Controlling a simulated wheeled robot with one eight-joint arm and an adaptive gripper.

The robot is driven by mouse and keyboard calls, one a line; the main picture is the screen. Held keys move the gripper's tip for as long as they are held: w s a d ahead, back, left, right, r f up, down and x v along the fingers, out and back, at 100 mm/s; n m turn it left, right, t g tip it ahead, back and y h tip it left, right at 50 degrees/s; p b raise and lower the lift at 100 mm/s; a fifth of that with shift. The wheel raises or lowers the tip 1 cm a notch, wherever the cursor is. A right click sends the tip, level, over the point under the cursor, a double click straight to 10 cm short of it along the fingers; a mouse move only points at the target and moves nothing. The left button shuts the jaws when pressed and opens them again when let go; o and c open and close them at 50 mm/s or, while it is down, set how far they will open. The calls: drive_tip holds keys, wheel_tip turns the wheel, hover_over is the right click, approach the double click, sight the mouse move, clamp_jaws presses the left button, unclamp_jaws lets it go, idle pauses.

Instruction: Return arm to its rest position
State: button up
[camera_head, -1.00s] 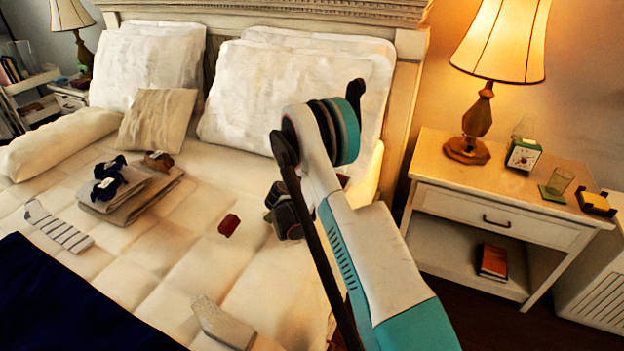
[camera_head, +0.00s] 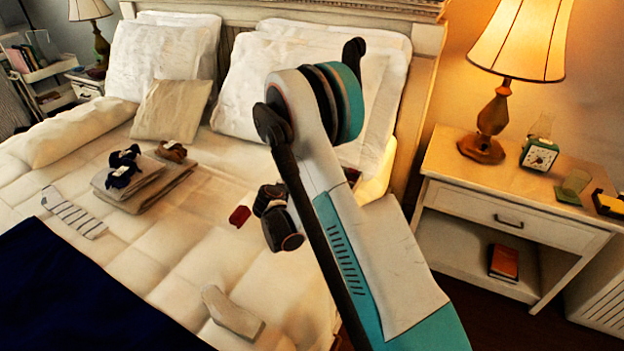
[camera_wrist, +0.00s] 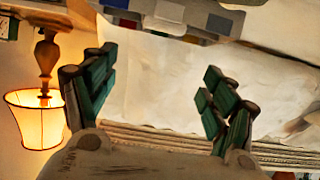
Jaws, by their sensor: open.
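My arm (camera_head: 345,240) stands raised and bent over the right side of the bed in the head view. Dark wrist parts (camera_head: 280,222) show beside it, and the fingers cannot be made out there. In the wrist view my gripper (camera_wrist: 157,98) has its two green and dark fingers spread wide apart. Nothing is between them; a pale pillow shows beyond them. The wrist view is upside down, with the lamp (camera_wrist: 40,117) at its left.
The bed (camera_head: 165,262) holds folded grey cloth with dark and brown socks (camera_head: 124,166), a striped sock (camera_head: 72,213), a pale sock (camera_head: 232,313), a small red item (camera_head: 240,215) and a navy blanket (camera_head: 75,300). Right stands a nightstand (camera_head: 470,185) with lamp, clock and glass.

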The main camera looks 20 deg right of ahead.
idle(0.5)
drive_tip(key=s+a+r+n+g+y, duration=0.1)
drive_tip(key=s+a+r+n+y, duration=0.15)
drive_tip(key=s+r, duration=0.55)
drive_tip(key=s+a+r+n+y, duration=0.25)
drive_tip(key=s+r, duration=0.35)
drive_tip(key=r, duration=0.4)
drive_tip(key=s+a+r+n+y, duration=0.2)
drive_tip(key=s+a+y, duration=0.1)
drive_tip(key=s, duration=0.8)
drive_tip(key=s+a+r+n+y, duration=0.1)
drive_tip(key=s+a, duration=0.5)
drive_tip(key=s, duration=0.6)
drive_tip(key=shift+a+r+n+y, duration=0.15)
drive_tip(key=shift+r+n+y, duration=0.2)
drive_tip(key=shift+n+y, duration=0.7)
